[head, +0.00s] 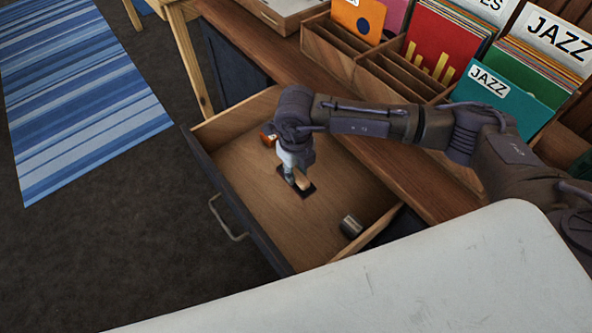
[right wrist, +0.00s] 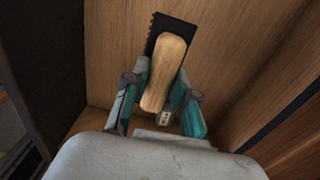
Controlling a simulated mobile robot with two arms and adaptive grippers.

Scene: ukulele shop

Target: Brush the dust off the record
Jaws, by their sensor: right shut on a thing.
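A brush with a light wooden handle and a dark base (right wrist: 166,70) lies in the open drawer. It also shows in the head view (head: 303,184), below my right gripper. My right gripper (head: 294,178) reaches down into the drawer, and its two fingers (right wrist: 160,105) are shut on the wooden handle. The dark base looks close to the drawer floor; I cannot tell whether it touches. My left gripper is not in view. I cannot make out which record is the dusty one.
The open drawer (head: 232,170) also holds a small metal cylinder (head: 351,226) and a small orange-and-white item (head: 268,135). Wooden record bins with JAZZ dividers (head: 490,87) stand on the counter (head: 262,50) above. A striped blue rug (head: 75,95) lies on the floor at left.

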